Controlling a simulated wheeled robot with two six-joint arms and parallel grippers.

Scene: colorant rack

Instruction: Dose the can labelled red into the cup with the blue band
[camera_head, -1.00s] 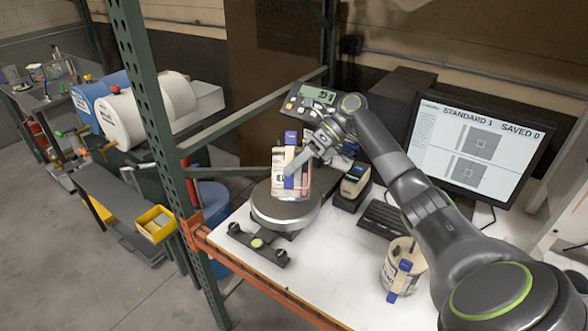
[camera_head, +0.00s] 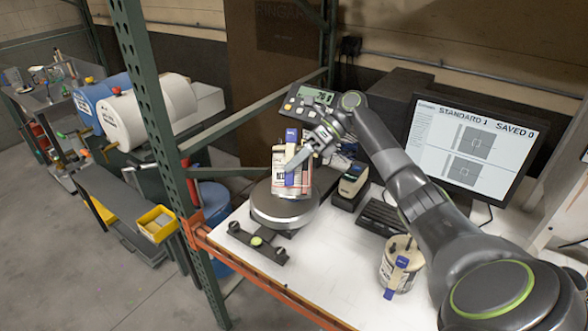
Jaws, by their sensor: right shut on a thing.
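My right gripper (camera_head: 312,151) reaches in from the right over the round scale. It is shut on a blue-handled piece (camera_head: 292,140) at the white can (camera_head: 287,175). That can stands on or just above the scale plate (camera_head: 285,208); the exact contact is hard to tell. Its label is too small to read. Another can (camera_head: 389,276), pale with a blue and tan clip on its side, stands at the bench front beside my right arm. I cannot make out a cup with a blue band. My left gripper is not in view.
The scale display (camera_head: 312,97) stands behind the scale. A small dark device (camera_head: 350,188) and a keyboard (camera_head: 382,220) are to its right, before a monitor (camera_head: 469,150). A green rack post (camera_head: 160,130) stands left. Bare white bench (camera_head: 335,265) lies in front.

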